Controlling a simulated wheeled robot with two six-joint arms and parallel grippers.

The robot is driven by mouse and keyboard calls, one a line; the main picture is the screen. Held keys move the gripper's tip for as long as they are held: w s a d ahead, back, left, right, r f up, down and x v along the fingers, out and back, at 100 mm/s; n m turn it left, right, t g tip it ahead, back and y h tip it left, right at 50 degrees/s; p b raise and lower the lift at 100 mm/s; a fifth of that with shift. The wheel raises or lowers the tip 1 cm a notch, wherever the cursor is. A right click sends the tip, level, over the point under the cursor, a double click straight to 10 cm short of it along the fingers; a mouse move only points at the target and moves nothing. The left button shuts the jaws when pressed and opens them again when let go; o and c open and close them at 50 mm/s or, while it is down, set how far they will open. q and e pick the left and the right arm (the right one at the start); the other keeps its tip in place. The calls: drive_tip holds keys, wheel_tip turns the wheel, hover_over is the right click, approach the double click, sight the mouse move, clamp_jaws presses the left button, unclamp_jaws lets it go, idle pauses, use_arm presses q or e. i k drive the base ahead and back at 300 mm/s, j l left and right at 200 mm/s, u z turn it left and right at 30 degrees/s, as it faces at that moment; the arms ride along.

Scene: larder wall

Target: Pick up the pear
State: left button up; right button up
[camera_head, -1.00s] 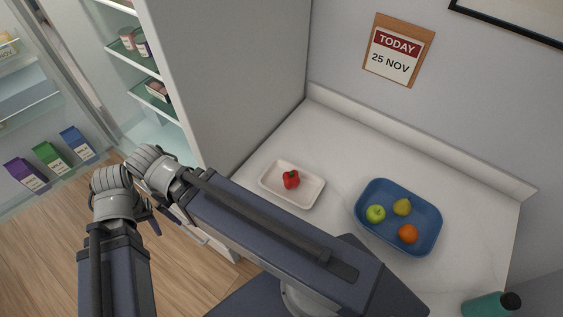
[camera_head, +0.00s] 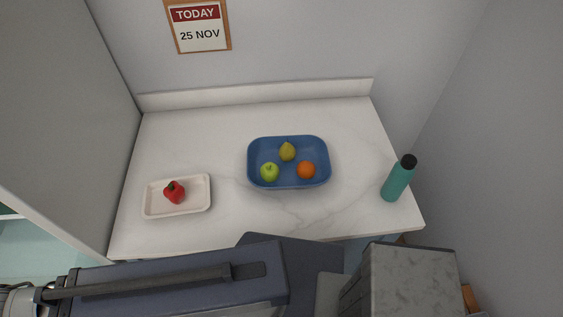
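The pear (camera_head: 287,151) is yellow-green and lies in the blue tray (camera_head: 253,150) on the white counter, at the tray's back middle. A green apple (camera_head: 269,172) is in front of it to the left, and an orange (camera_head: 306,170) in front to the right. Nothing hides the pear. One of my arms lies across the bottom left of the head view, but its gripper is outside the frame. No gripper shows near the tray.
A white tray (camera_head: 150,209) with a red pepper (camera_head: 174,191) stands at the counter's left. A teal bottle (camera_head: 397,180) stands at the right edge. The counter (camera_head: 203,130) behind the trays is clear. Walls bound the back and right; a tall cabinet side is at left.

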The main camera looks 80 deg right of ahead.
sight(287, 152)
drive_tip(key=j+z, duration=0.1)
drive_tip(key=j, duration=0.25)
drive_tip(key=i+j, duration=0.1)
drive_tip(key=j, duration=0.3)
drive_tip(key=z, duration=2.9)
